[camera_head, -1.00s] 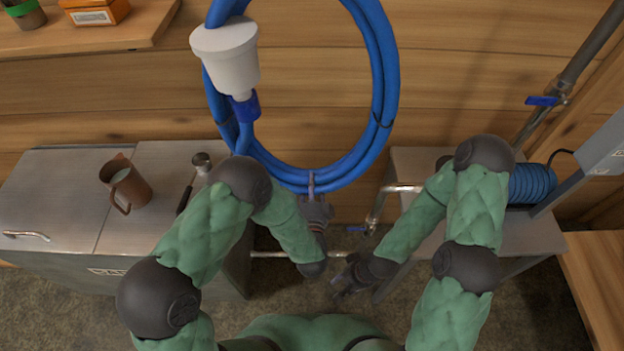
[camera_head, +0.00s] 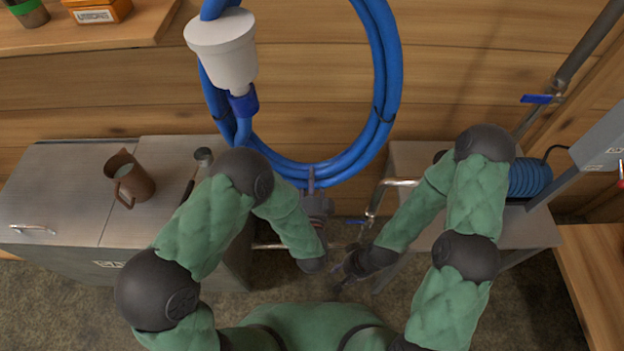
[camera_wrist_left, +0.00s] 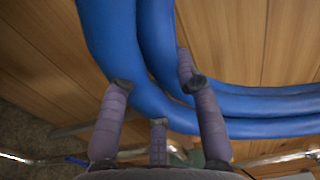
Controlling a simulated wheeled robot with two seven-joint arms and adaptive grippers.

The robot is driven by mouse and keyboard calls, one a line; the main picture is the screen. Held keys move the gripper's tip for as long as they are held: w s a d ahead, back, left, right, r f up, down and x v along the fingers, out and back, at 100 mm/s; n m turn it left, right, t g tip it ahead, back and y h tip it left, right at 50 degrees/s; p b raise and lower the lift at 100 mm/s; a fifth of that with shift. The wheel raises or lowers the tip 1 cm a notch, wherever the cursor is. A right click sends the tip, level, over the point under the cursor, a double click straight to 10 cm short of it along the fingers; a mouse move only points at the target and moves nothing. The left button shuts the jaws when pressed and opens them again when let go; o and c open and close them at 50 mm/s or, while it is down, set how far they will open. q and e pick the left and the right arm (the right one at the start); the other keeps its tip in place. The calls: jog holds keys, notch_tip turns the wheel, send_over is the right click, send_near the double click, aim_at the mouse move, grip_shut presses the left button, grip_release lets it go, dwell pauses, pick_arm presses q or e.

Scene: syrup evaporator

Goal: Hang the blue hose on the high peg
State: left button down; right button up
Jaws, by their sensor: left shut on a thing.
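The blue hose (camera_head: 385,75) is a large coil of several loops, upright in the middle of the head view, its top cut off by the frame. My left gripper (camera_head: 312,188) is at the bottom of the coil and shut on it. In the left wrist view the fingers (camera_wrist_left: 158,90) reach around the blue loops (camera_wrist_left: 150,60). A white cup-shaped fitting (camera_head: 224,50) with a blue end overlaps the coil's left side. My right gripper (camera_head: 348,268) is lower, apart from the hose; its fingers are too small and dark to judge. I cannot make out the high peg.
A metal cabinet (camera_head: 70,200) with a brown pitcher (camera_head: 128,180) is at left. A metal table (camera_head: 500,228) with a smaller blue coil (camera_head: 528,178) is at right, below a pipe with a blue valve handle (camera_head: 537,99). A wooden shelf (camera_head: 80,42) is top left. Plank wall behind.

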pick_arm(q)
notch_tip(320, 180, up, 28)
jog(key=p, duration=2.1)
jog(key=shift+s, duration=0.25)
jog(key=shift+d, duration=0.1)
jog(key=r+p, duration=1)
jog(key=r, duration=0.4)
jog(key=r+p, duration=1.1)
jog(key=r, duration=0.3)
jog(key=shift+s+d+r, duration=0.1)
jog(key=shift+s+d, duration=0.05)
jog(key=shift+s, duration=0.05)
jog(key=shift+r+p, duration=0.45)
jog(key=shift+r, duration=0.35)
